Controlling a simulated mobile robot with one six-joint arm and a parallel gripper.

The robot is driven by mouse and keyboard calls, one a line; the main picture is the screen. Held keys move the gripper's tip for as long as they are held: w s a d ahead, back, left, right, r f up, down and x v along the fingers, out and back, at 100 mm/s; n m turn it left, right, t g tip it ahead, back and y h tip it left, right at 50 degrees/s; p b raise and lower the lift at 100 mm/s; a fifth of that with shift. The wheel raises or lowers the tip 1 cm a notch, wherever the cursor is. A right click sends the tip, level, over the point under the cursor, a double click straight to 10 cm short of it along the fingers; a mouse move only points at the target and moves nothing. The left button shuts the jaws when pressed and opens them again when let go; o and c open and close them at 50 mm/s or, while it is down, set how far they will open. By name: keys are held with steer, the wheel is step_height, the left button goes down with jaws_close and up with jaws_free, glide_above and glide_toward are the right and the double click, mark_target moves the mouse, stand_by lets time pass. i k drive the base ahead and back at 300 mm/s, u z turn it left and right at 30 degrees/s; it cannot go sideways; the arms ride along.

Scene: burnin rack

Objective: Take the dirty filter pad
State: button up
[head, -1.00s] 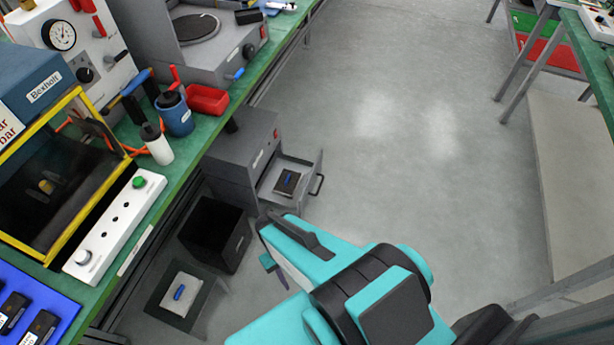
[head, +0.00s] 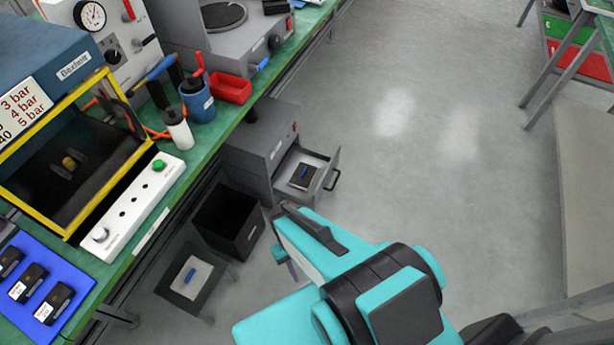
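A dark, brownish-grey filter pad (head: 304,181) with a blue grip on top lies in the pulled-out drawer (head: 324,163) of a grey floor unit. A pale, clean-looking pad (head: 190,280) with a blue grip lies on a low dark stand to the lower left. My teal arm reaches in from the lower right, short of the drawer in the picture. Only a small grey piece, probably of my gripper (head: 291,268), shows beside the arm. The arm hides the rest, so its opening and any load cannot be seen.
A black open bin (head: 228,220) stands between the drawer unit (head: 262,150) and the low stand (head: 170,292). The green bench (head: 240,120) with instruments runs along the left, above them. Grey floor right of the drawer is clear. Another bench with red and green trays stands at upper right.

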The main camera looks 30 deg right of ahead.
mark_target(303, 175)
steer(key=k, duration=1.35)
steer(key=u, duration=0.75)
steer(key=i, duration=1.3)
steer(key=u, duration=0.3)
